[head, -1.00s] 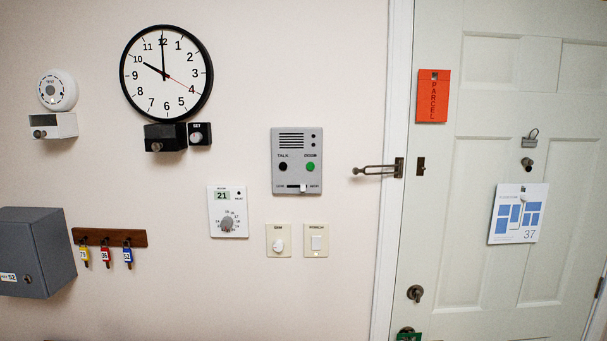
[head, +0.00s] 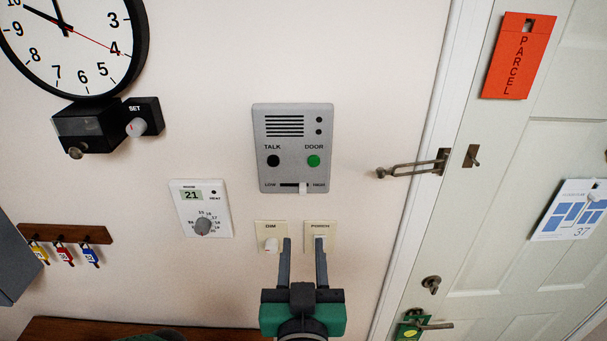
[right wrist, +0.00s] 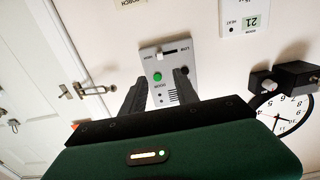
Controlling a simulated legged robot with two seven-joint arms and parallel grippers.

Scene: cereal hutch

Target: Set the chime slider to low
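The chime slider (head: 303,187) is a small white knob in a dark slot along the bottom of the grey intercom panel (head: 262,150). LOW is marked at the left and HIGH at the right; the knob stands towards HIGH. In the right wrist view the slider (right wrist: 162,56) shows upside down on the panel (right wrist: 172,93). My right gripper (head: 302,240) is open and empty, its fingers pointing up below the panel, in front of the DIM and PORCH plates. It also shows in the right wrist view (right wrist: 160,78). My left gripper's fingers are out of view.
The panel has a black TALK button (head: 273,161) and a green DOOR button (head: 313,161). Below are the DIM knob (head: 270,244) and PORCH switch (head: 320,238). A thermostat (head: 203,208) is left, a door latch (head: 410,170) right.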

